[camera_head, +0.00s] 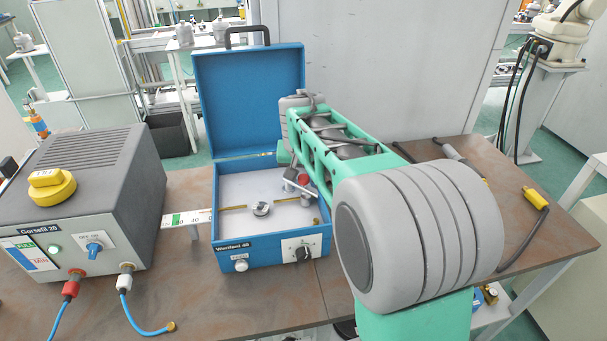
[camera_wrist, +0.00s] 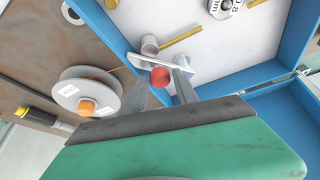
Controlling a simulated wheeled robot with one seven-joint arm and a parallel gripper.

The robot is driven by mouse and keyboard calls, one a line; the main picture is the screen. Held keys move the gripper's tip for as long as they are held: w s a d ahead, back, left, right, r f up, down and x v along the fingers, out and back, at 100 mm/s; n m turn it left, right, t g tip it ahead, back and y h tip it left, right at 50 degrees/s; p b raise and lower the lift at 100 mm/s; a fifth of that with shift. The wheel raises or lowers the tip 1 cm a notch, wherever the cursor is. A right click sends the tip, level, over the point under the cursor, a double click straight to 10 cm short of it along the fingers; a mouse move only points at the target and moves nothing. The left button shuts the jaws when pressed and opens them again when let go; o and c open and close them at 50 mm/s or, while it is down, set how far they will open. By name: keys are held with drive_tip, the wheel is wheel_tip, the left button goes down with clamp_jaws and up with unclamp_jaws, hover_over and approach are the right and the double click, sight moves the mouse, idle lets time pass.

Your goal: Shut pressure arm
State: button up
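The open blue wire-feeder box (camera_head: 272,256) stands on the table with its lid (camera_head: 250,100) raised. Inside, a pale pressure arm (camera_wrist: 162,63) with a red knob (camera_wrist: 160,77) sits near the box's wall in the wrist view. The red knob also shows in the head view (camera_head: 304,179), close to my arm. In the wrist view my gripper (camera_wrist: 158,80) has its two fingers apart, one on each side of the red knob. I cannot tell whether either finger touches the knob or arm. In the head view the fingers are mostly hidden by my arm.
A round metal roller (camera_head: 260,209) and brass wire (camera_head: 235,207) lie in the box. A white spool (camera_wrist: 87,95) stands outside it on the brown table (camera_wrist: 45,45). A grey power source (camera_head: 100,190) is at left. A yellow-ended cable (camera_head: 535,198) lies at right.

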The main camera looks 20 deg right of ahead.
clamp_jaws()
idle(1.0)
